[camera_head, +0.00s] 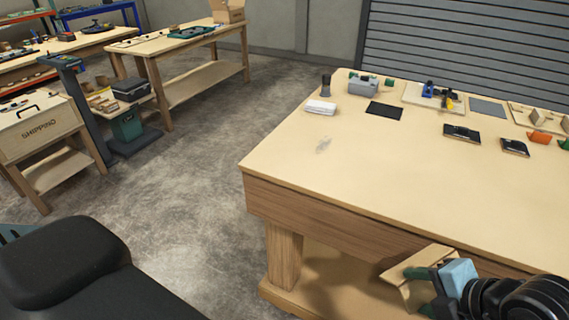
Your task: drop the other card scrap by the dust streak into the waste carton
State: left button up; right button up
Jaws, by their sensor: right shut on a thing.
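My right gripper (432,288) is at the lower right, in front of the near edge of the workbench. It is shut on a tan piece of card (405,272), the card scrap, held tilted; the fingers partly cover it. The grey dust streak (324,145) lies on the left part of the bench top, with no scrap visible beside it. An open cardboard carton (228,11), possibly the waste carton, stands on a far bench at the top, its upper part cut by the frame. My left gripper does not show.
The workbench (350,190) has a wide bare front. A white box (321,107), a black mat (384,110) and dark devices (462,133) stand farther back. Open concrete floor (200,180) lies to the left, with a shipping crate (40,125) and a scale stand (130,125).

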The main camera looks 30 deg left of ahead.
jog(key=s+d+f+m+t+h, duration=0.1)
jog(key=s+d+f+m, duration=0.1)
jog(key=d, duration=0.5)
jog(key=s+d+f+m+t+h, duration=0.1)
jog(key=d+f+m, duration=0.2)
jog(key=d+f, duration=0.2)
jog(key=d, duration=0.3)
jog(key=shift+s+h+p, duration=0.35)
jog(key=shift+h+p, duration=0.05)
